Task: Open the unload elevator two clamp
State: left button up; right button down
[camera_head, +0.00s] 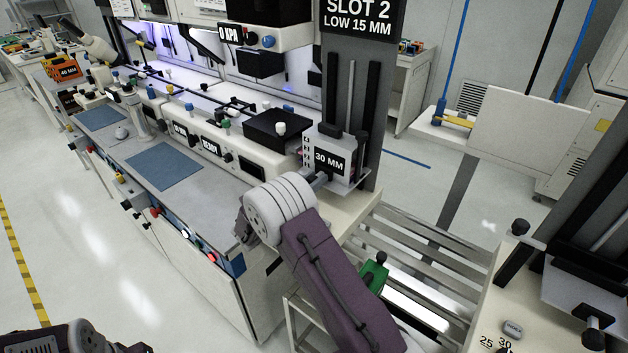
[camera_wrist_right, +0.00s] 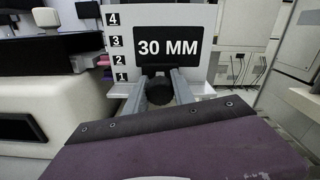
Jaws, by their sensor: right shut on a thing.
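The elevator marked SLOT 2 (camera_head: 360,22) stands at the end of the bonder bench. It holds a white magazine (camera_head: 353,165) with a black 30 MM label, also seen in the right wrist view (camera_wrist_right: 205,18). A round black knob (camera_wrist_right: 160,92), which looks like the clamp's handle, is in front of the magazine below the label. My right gripper (camera_head: 322,179) is shut on this knob, with its grey fingers on either side in the right wrist view (camera_wrist_right: 162,88). In the head view my gripper and wrist hide the knob. My left gripper's fingers are not visible.
A slatted metal rack (camera_head: 420,255) lies right of the elevator, with a green block with a black knob (camera_head: 375,268) near my right forearm. Another elevator station (camera_head: 580,290) stands at the right. The bench (camera_head: 160,165) runs left; the floor before it is clear.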

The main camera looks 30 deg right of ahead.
jog(key=shift+a, duration=0.1)
jog(key=shift+v, duration=0.9)
jog(key=shift+s+a, duration=0.1)
jog(key=shift+a, duration=0.15)
jog(key=c, duration=1.1)
grip_release()
jog(key=shift+o, duration=0.2)
jog(key=v, duration=0.9)
